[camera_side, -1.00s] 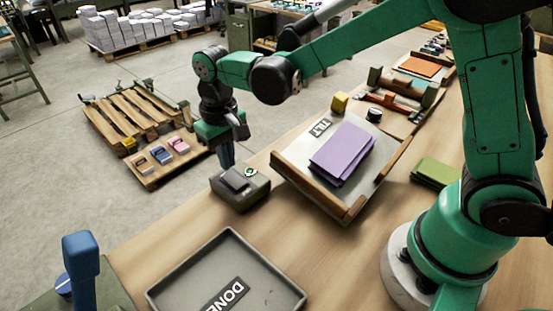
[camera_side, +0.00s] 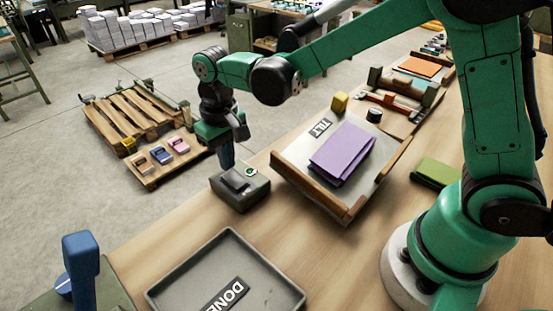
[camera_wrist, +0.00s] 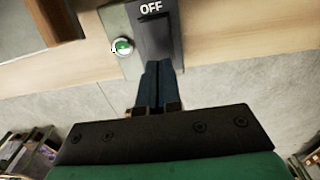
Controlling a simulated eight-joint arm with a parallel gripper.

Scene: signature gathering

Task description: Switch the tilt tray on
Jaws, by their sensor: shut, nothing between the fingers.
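The tilt tray (camera_side: 372,182), a grey plate with wooden edge strips and a TILT label, lies on the bench and bears a purple stack of sheets (camera_side: 341,151). The switch box (camera_side: 245,198) stands left of the tray. It has a dark rocker (camera_wrist: 156,38) and a round green indicator (camera_wrist: 122,46). The word OFF shows at the rocker's far end in the wrist view. My gripper (camera_side: 228,166) is shut and empty, pointing down at the box's far-left side. In the wrist view its fingertips (camera_wrist: 160,66) are close to the rocker's near end; contact cannot be told.
A grey DONE tray (camera_side: 172,282) lies at the front. A blue-handled device (camera_side: 82,262) stands front left. A yellow block (camera_side: 339,102) and a dark round knob (camera_side: 374,115) are behind the tray. A green stack (camera_side: 436,172) lies to the right.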

